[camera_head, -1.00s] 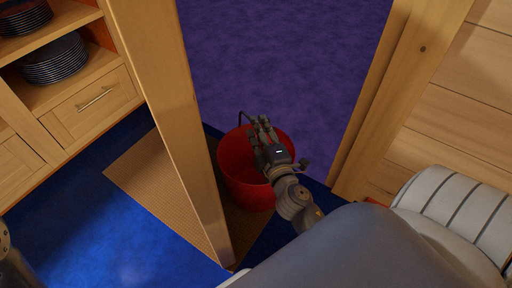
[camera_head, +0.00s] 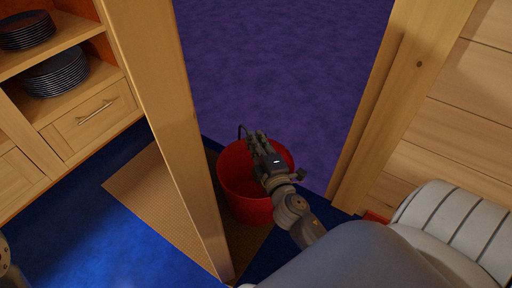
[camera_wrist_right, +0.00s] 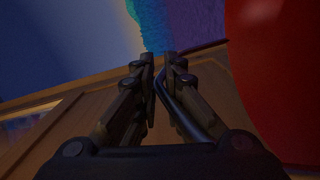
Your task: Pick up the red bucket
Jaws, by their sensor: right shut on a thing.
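The red bucket (camera_head: 240,200) stands in the doorway beside the wooden post, with its open top facing up. My right gripper (camera_head: 256,138) is over the bucket's rim at the far side. It is shut on the bucket's thin dark handle (camera_head: 241,131), part of which sticks out to the left of the fingers. In the right wrist view the handle (camera_wrist_right: 182,117) runs along the right finger, and the red bucket wall (camera_wrist_right: 280,80) fills the right side. Whether the bucket is clear of the floor cannot be told. My left gripper is not in view.
A wooden post (camera_head: 176,130) stands close left of the bucket, and another door frame (camera_head: 385,100) is to the right. A brown mat (camera_head: 160,195) lies on the blue floor. Shelves with plates (camera_head: 56,78) are at the left. Purple floor (camera_head: 280,60) beyond is clear.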

